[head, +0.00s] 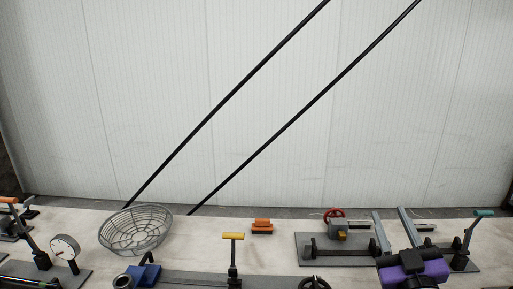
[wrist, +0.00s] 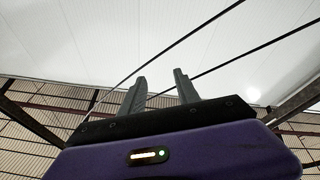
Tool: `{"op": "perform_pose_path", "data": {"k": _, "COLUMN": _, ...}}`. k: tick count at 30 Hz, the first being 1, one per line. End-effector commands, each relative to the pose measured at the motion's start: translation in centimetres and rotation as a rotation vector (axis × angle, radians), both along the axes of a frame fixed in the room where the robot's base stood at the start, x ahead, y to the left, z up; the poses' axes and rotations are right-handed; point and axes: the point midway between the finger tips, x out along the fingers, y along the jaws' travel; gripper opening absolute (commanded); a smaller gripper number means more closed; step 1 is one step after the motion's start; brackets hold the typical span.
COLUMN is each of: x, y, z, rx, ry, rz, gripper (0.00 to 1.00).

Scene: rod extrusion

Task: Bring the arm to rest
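My gripper (wrist: 160,88) shows in the wrist view with its two grey fingers apart and nothing between them. It points up toward the white wall and ceiling, away from the bench. In the head view a purple and black part of my arm (head: 414,268) shows at the lower right, in front of the bench.
The bench (head: 200,228) holds a wire basket (head: 136,230), a dial gauge (head: 65,248), a yellow-handled lever (head: 233,250), an orange-topped block (head: 262,226) and a fixture with a red handwheel (head: 334,215). Two black diagonal rods (head: 228,103) cross before the white wall.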

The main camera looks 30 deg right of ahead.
Motion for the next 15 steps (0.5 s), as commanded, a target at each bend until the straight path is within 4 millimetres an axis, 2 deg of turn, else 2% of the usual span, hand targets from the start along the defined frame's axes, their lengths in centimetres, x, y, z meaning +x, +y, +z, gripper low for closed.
{"op": "perform_pose_path", "data": {"k": 1, "x": -0.4, "y": 2.4, "z": -1.5, "rx": -0.005, "ry": 0.022, "rz": 0.062, "gripper": 0.38}}
{"op": "perform_pose_path", "data": {"k": 6, "x": -2.6, "y": 9.5, "z": -5.3, "rx": 0.018, "ry": 0.06, "rz": 0.246, "gripper": 0.38}}
{"op": "perform_pose_path", "data": {"k": 11, "x": -6.1, "y": 15.3, "z": -8.6, "rx": 0.09, "ry": 0.099, "rz": 0.389, "gripper": 0.38}}
{"op": "perform_pose_path", "data": {"k": 15, "x": -9.9, "y": 19.6, "z": -11.1, "rx": 0.185, "ry": 0.145, "rz": 0.48, "gripper": 0.38}}
